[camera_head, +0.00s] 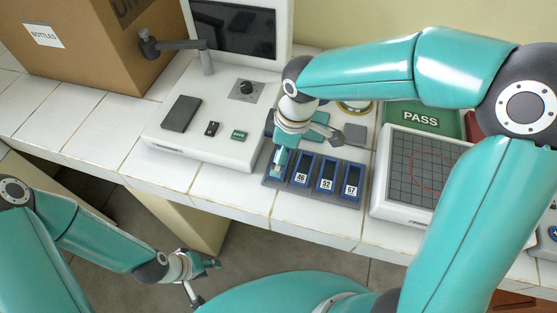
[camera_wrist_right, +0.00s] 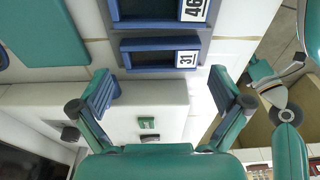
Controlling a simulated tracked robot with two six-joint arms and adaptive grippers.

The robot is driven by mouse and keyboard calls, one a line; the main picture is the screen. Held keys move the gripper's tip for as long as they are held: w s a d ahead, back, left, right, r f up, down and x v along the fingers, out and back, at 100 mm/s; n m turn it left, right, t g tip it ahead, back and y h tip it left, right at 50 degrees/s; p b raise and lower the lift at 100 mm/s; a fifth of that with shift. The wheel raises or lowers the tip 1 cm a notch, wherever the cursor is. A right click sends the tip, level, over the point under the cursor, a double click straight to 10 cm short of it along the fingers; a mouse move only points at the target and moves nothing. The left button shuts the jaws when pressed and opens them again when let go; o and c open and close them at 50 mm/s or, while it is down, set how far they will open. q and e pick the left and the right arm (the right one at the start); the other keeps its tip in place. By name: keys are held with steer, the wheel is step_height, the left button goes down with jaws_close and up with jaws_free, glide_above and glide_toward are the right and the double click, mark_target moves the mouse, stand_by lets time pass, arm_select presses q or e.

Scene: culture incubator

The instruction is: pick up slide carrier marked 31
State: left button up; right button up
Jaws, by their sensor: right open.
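The slide carrier marked 31 (camera_wrist_right: 150,56) is a blue frame with a dark inside and a white label. It lies ahead of my right gripper (camera_wrist_right: 166,88), between the lines of its two spread fingers, in the right wrist view. The gripper is open and empty. In the head view my right gripper (camera_head: 282,160) is over the left end of the carrier row and hides carrier 31. My left gripper (camera_head: 200,277) is low at the left, away from the carriers, with its fingers apart and nothing between them.
Carriers marked 46 (camera_head: 302,169), 52 (camera_head: 326,174) and 67 (camera_head: 350,180) stand in the same row. A white device with a screen (camera_head: 205,130) is to the left, a gridded white device (camera_head: 420,172) to the right. A cardboard box (camera_head: 95,45) stands at the back left.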

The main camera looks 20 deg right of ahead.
steer(key=shift+w+a+f, duration=0.1)
steer(key=shift+a+f, duration=0.05)
steer(key=shift+f, duration=1.25)
steer(key=c, duration=0.8)
steer(key=shift+r, duration=0.1)
